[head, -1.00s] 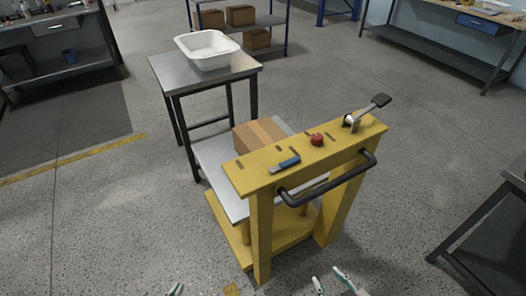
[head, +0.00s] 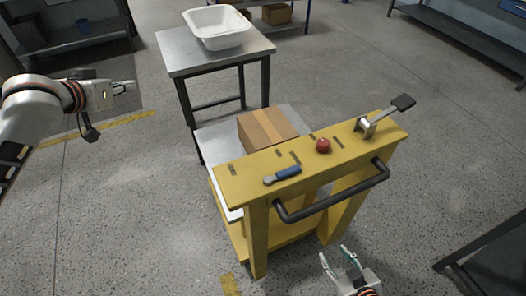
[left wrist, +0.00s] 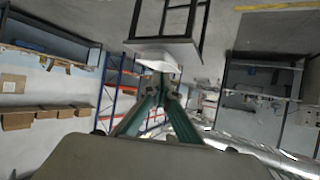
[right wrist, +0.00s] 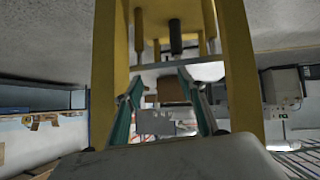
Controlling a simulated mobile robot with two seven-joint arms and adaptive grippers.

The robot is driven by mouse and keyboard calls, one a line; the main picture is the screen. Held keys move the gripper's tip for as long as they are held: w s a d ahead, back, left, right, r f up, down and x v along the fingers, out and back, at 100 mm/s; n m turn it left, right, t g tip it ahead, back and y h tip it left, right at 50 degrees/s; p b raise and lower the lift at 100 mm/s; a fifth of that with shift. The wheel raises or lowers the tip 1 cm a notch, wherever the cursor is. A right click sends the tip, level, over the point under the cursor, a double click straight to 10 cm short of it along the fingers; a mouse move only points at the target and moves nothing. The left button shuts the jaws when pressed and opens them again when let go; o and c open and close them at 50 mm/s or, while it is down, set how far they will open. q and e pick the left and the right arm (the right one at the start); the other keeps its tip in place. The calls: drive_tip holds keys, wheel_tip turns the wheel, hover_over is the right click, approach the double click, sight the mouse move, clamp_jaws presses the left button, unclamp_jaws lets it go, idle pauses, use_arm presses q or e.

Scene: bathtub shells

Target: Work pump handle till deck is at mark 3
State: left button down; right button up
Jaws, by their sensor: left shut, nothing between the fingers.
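A yellow pump lift (head: 258,218) stands in the middle of the head view. Its pump handle, a lever with a black pad (head: 403,102), sticks up at the right end of the top beam. Its metal deck (head: 213,140) sits low behind the beam and carries a cardboard box (head: 262,127). Several dark marks (head: 281,154) lie along the beam; their numbers are unreadable. My left gripper (head: 132,86) is shut and empty, raised left of the lift. My right gripper (head: 335,252) is open and empty, low before the lift, below the black push bar (head: 335,196).
A red knob (head: 323,145) and a blue-handled lever (head: 287,173) are on the beam. A white tub shell (head: 220,40) stands on a metal table (head: 185,60) behind the deck. A dark bench (head: 480,262) is at the right. Floor left of the lift is clear.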

use_arm(q)
drive_tip(key=shift+a+r, duration=0.2)
drive_tip(key=shift+r, duration=0.3)
drive_tip(key=shift+a+r, duration=0.15)
drive_tip(key=shift+r, duration=0.3)
use_arm(e)
drive_tip(key=shift+w+d, duration=0.1)
drive_tip(key=shift+d, duration=0.15)
drive_tip(key=shift+w+d, duration=0.1)
drive_tip(key=shift+d, duration=0.15)
